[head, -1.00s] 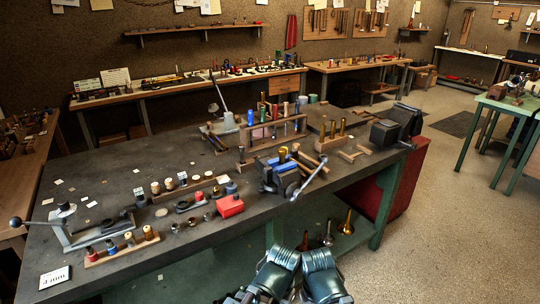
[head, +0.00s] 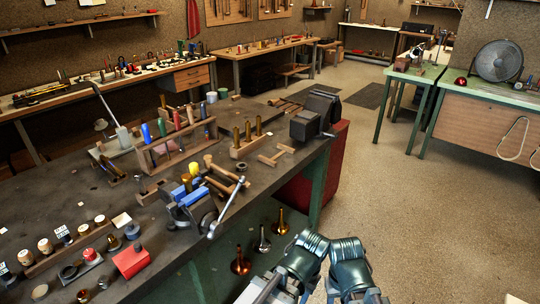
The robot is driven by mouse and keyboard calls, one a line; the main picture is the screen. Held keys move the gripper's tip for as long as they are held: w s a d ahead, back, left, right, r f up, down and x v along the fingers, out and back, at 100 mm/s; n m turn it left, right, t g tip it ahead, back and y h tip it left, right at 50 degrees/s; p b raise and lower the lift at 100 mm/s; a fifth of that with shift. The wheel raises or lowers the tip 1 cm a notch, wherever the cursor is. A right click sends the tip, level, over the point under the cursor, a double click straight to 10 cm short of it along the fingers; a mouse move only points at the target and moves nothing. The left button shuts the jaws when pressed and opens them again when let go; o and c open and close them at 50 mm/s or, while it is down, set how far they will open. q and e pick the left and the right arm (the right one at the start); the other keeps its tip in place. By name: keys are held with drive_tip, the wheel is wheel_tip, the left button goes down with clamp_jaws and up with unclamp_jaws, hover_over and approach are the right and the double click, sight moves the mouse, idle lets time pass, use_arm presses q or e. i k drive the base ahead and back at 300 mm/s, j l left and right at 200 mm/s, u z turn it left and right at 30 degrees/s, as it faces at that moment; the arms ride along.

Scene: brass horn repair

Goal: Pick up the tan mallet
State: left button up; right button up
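Two wooden-handled tools lie close together beside the blue vise (head: 185,208) on the dark workbench. The farther one, with a pale tan end, looks like the tan mallet (head: 226,171); its head is small in this view, so I cannot be sure. Its handle slants down to the right. The nearer wooden handle (head: 217,186) lies just in front of it. Only teal and grey links of my two arms show at the bottom, well short of the mallet. Neither gripper's fingers are in view.
A wooden rack of tools (head: 178,145) stands behind the mallet. A block with brass pieces (head: 247,143) and a black vise (head: 312,118) are farther right. A red box (head: 131,261) sits at the front left. Floor to the right is open.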

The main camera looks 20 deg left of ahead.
sight(209, 165)
drive_tip(key=i+l+z, duration=0.1)
drive_tip(key=i+z, duration=0.3)
drive_tip(key=i, duration=0.15)
drive_tip(key=i+z, duration=0.35)
drive_tip(key=i, duration=0.2)
drive_tip(key=i+z, duration=0.15)
drive_tip(key=i, duration=0.4)
drive_tip(key=i+j+z, duration=0.2)
drive_tip(key=i, duration=0.35)
drive_tip(key=i+z, duration=0.15)
drive_tip(key=i, duration=0.45)
drive_tip(key=i+z, duration=0.4)
drive_tip(key=i, duration=0.35)
drive_tip(key=u, duration=3.9)
